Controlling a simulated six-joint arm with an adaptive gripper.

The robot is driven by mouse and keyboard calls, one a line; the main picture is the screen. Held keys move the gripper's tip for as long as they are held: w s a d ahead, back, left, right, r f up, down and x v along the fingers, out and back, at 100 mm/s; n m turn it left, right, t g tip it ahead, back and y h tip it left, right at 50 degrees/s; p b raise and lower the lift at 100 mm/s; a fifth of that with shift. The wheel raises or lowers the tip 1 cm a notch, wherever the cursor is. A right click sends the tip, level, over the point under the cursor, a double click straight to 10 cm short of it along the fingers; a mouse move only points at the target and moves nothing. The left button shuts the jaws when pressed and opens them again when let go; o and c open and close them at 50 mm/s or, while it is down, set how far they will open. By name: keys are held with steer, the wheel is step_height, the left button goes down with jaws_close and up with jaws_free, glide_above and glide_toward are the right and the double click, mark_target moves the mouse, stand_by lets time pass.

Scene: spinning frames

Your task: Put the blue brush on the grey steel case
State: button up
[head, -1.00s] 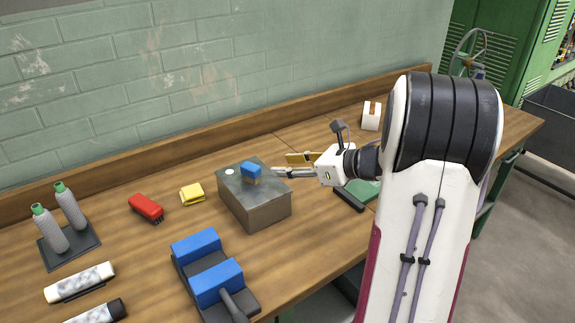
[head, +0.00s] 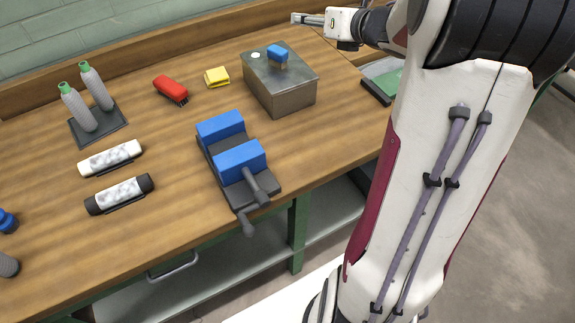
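The blue brush (head: 277,51) sits on top of the grey steel case (head: 282,96), blue back up with tan bristles below, near the middle of the lid. The case stands on the wooden bench. My gripper (head: 298,19) is at the top of the head view, beyond the case and apart from the brush. It points left and holds nothing that I can see. The gap between its fingers is too small in this view to judge.
A blue-jawed vise (head: 240,162) stands in front of the case. A red brush (head: 170,88) and yellow block (head: 217,77) lie to its left. Bare bench lies between.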

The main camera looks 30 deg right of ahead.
steer(key=s+a+r+m+g+h, duration=0.1)
steer(key=s+a+r+m+h, duration=0.3)
steer(key=m, duration=0.5)
steer(key=s+a+r+m+g+h, duration=0.1)
steer(key=s+a+r+m+h, duration=0.15)
steer(key=s+m, duration=0.55)
steer(key=s+a+f+m+g+y, duration=0.2)
steer(key=s+a+f+m, duration=0.3)
steer(key=s+a+m, duration=0.3)
steer(key=s+a+f+m+g+y, duration=0.3)
steer(key=s+a+f+m+g, duration=0.1)
steer(key=s+a+m, duration=0.4)
steer(key=s+a, duration=0.2)
steer(key=s, duration=0.2)
steer(key=shift+f, duration=0.35)
